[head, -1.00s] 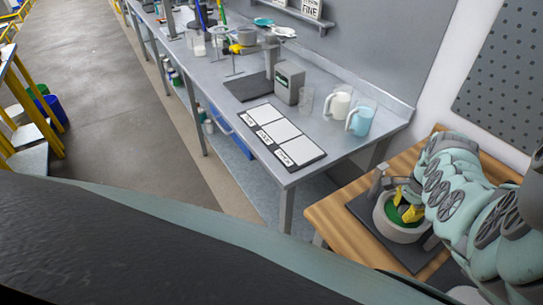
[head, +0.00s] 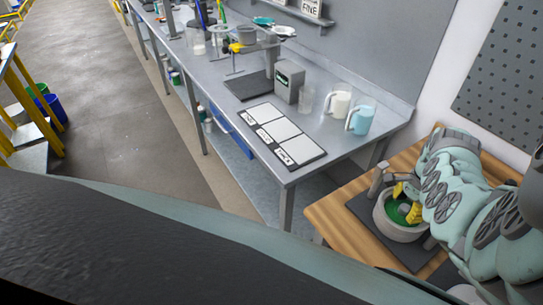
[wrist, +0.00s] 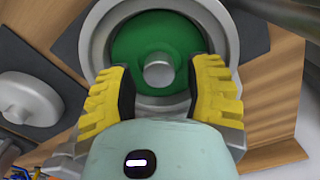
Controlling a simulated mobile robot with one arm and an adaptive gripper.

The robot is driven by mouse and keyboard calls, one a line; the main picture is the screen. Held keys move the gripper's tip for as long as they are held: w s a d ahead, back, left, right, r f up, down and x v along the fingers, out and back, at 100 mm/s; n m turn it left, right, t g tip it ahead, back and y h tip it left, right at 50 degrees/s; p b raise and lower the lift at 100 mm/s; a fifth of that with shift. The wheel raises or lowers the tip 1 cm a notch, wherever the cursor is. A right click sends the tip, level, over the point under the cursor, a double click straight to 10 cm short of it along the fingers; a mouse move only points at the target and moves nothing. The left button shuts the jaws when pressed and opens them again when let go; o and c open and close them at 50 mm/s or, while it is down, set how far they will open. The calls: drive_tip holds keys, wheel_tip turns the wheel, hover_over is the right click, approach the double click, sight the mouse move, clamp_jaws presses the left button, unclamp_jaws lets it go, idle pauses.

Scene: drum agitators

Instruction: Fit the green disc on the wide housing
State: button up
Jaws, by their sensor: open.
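The green disc (wrist: 129,50) lies inside the round grey housing (wrist: 217,38), around a grey central post (wrist: 158,70) in the wrist view. In the head view the disc (head: 400,209) sits within the rim of the housing (head: 398,232). My gripper (wrist: 164,84) has its two yellow fingers spread on either side of the post, over the near part of the housing. It is open and holds nothing. In the head view my gripper (head: 406,202) is low over the housing. The near part of the disc is hidden by my gripper.
The housing stands on a dark mat (head: 365,210) on a wooden table (head: 325,214). A second round grey part (wrist: 28,99) is at the left in the wrist view. A metal bench (head: 350,151) holds a grey box (head: 290,83), white panels and two jugs.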

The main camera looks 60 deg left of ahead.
wheel_tip(320, 180, up, 11)
idle(0.8)
drive_tip(key=shift+w+r, duration=0.1)
drive_tip(key=shift+w, duration=0.05)
idle(0.3)
